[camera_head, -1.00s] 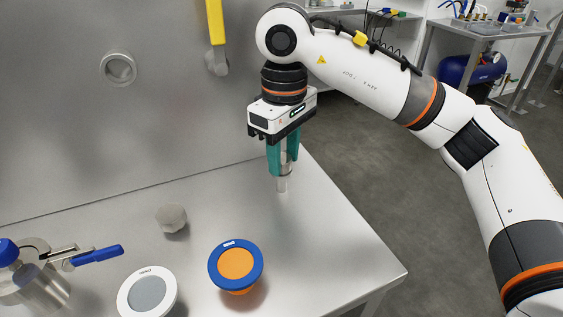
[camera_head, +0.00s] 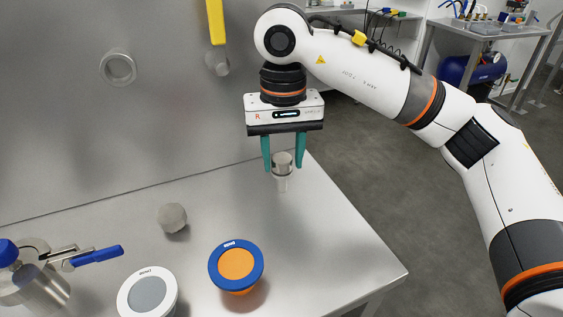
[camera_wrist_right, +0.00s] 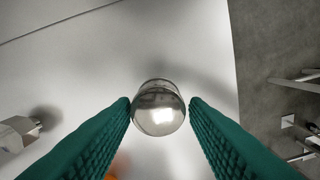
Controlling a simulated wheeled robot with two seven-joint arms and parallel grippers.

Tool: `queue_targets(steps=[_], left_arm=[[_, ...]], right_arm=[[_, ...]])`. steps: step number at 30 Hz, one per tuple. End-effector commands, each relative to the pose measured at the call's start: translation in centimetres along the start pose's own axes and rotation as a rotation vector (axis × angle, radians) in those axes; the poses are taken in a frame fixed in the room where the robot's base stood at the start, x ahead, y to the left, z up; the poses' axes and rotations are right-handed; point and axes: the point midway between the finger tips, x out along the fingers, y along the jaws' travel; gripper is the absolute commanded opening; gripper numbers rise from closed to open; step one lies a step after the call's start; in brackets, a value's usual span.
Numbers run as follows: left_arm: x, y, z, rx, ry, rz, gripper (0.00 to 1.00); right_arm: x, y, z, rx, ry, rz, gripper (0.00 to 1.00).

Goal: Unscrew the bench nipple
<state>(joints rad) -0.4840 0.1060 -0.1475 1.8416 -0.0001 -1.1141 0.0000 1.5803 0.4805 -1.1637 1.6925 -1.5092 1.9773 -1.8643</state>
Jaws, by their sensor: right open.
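The bench nipple (camera_head: 283,168) is a small metal fitting standing upright near the back right of the steel bench. In the right wrist view its round shiny top (camera_wrist_right: 159,108) lies between the fingertips. My right gripper (camera_head: 284,168) is open, pointing down, with one green finger on each side of the nipple's upper part. In the right wrist view (camera_wrist_right: 160,103) small gaps show between the fingers and the metal. My left gripper is not in view.
On the steel bench (camera_head: 330,250) are a grey hexagonal cap (camera_head: 172,218), a blue and orange round piece (camera_head: 236,264), a white and grey one (camera_head: 148,293) and a metal vessel with a blue-handled valve (camera_head: 95,256). A yellow-handled valve (camera_head: 216,25) hangs from the wall behind. The bench's right edge is close to the nipple.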

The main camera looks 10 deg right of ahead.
Motion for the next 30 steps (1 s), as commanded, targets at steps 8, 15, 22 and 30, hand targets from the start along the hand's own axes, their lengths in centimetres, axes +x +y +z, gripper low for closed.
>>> queue_targets(steps=[8, 15, 22, 30], left_arm=[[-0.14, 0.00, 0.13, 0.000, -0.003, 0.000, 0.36], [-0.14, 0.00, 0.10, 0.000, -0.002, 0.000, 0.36], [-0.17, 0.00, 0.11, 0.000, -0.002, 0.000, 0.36], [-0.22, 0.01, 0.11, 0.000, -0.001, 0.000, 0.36]], right_arm=[[0.00, 0.09, -0.03, 0.197, 0.000, 0.000, 0.41], [0.02, 0.22, -0.02, 0.508, 0.001, -0.001, 0.41], [0.01, 0.28, -0.01, 0.657, 0.001, -0.001, 0.41], [0.01, 0.41, 0.06, 0.998, 0.000, -0.001, 0.41]])
